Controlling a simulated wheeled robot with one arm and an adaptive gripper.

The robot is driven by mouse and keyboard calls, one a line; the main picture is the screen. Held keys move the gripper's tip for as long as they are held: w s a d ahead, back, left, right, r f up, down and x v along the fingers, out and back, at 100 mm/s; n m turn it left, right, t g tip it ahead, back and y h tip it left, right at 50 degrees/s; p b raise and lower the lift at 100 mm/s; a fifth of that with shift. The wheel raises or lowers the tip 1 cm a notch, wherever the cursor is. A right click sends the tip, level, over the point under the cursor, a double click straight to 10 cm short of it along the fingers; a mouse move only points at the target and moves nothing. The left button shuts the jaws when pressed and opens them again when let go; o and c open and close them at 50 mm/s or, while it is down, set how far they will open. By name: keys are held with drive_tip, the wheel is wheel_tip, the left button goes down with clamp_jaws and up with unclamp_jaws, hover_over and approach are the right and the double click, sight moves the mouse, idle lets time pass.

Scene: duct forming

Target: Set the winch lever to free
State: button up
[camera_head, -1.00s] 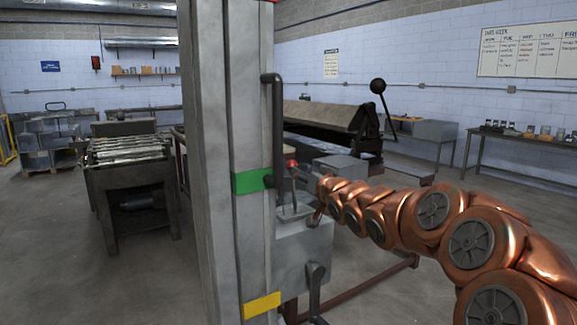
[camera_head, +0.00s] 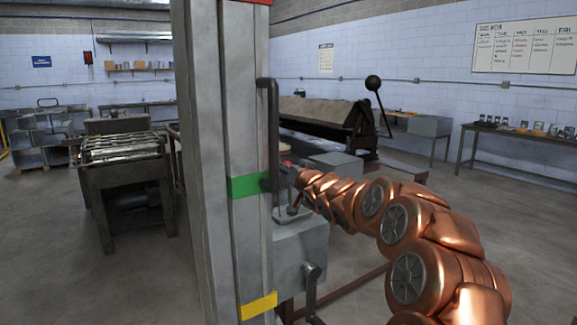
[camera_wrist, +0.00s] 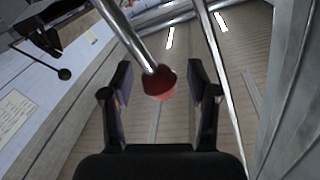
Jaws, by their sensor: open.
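The winch lever is a thin metal rod with a red knob (camera_head: 287,164), rising from the top of the grey winch box (camera_head: 300,252) beside the steel post. In the wrist view the red knob (camera_wrist: 160,86) appears between my open fingers, with a gap on both sides. My gripper (camera_wrist: 160,72) is empty. In the head view my gripper (camera_head: 291,178) is at the lever's top and partly hides the rod. I cannot tell from these views which setting the lever is in.
The tall grey post (camera_head: 225,200) carries a green band (camera_head: 249,185) and a yellow band (camera_head: 259,306), and a dark vertical handle (camera_head: 274,120) stands close to the lever. A crank (camera_head: 312,285) hangs on the box front. A bending machine (camera_head: 325,115) stands behind.

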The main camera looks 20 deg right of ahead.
drive_tip(key=shift+w+r, duration=0.1)
drive_tip(key=shift+w, duration=0.1)
clamp_jaws()
idle(0.6)
drive_tip(key=shift+d, duration=0.1)
